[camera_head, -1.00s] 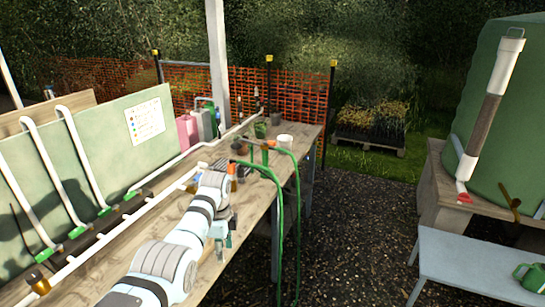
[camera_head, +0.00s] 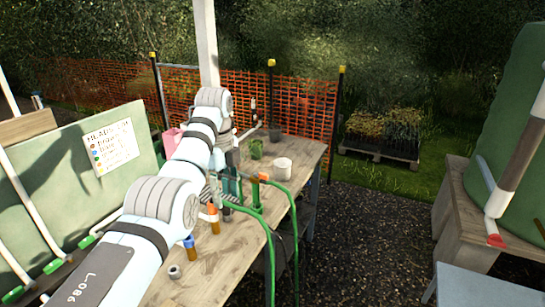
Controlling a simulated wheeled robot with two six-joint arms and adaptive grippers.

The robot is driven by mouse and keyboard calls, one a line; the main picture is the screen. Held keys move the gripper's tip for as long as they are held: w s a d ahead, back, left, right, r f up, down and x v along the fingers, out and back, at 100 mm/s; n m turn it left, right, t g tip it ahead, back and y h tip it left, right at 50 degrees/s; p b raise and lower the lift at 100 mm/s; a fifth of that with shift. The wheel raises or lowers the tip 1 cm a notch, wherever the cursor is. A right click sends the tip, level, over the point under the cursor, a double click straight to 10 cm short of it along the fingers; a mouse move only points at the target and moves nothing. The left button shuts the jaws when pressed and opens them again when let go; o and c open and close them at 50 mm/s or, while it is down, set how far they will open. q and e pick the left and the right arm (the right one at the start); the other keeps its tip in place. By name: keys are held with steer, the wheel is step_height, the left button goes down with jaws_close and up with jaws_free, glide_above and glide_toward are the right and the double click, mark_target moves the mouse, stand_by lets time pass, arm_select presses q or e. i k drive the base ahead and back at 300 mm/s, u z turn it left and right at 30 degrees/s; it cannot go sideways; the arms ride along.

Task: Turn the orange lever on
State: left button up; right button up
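My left arm reaches in from the lower left and over the wooden bench (camera_head: 225,262). Its gripper (camera_head: 232,188) hangs down near the green hoses; its fingertips are small and partly lost among the hose fittings, so I cannot tell whether it is open or shut. An orange piece (camera_head: 263,178) sits on the hose fitting just right of the gripper; it may be the orange lever, but its shape is unclear. My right gripper is out of view.
A blue-topped item (camera_head: 189,243) and a small grey ring (camera_head: 174,271) are on the near bench. A white pot (camera_head: 282,168) and a green pot (camera_head: 256,149) stand beyond the hoses. Green hoses (camera_head: 270,250) drop over the bench's right edge. Gravel is clear to the right.

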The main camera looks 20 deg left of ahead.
mark_target(261, 175)
steer(key=i, duration=1.1)
steer(key=z, duration=0.45)
